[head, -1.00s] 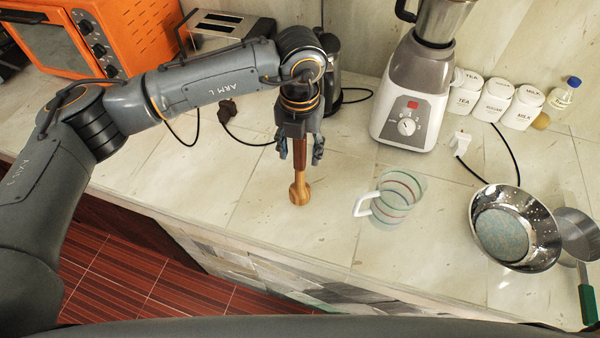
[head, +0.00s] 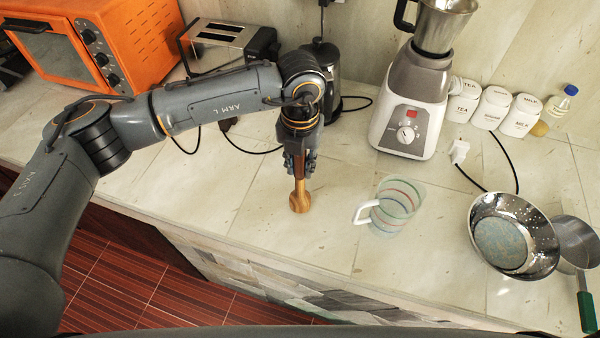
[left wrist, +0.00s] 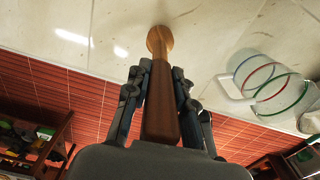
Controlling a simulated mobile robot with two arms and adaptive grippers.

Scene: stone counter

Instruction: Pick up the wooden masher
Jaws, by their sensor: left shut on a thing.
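The wooden masher (head: 300,202) has a light wooden head and a darker brown handle. It stands upright on the counter, its head down, in the head view. My left gripper (head: 299,165) is above it, shut on the handle. In the left wrist view the masher (left wrist: 160,85) runs up between the two fingers of the left gripper (left wrist: 155,85), which press on it from both sides. Its head end lies over the pale counter. I cannot tell whether the head touches the counter. My right gripper is not in view.
A striped glass mug (head: 395,206) stands right of the masher. A metal colander (head: 545,240) and a green-handled pan (head: 586,305) are farther right. A blender (head: 408,115), toaster (head: 225,38) and orange oven (head: 140,45) stand behind. The counter's front edge is close.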

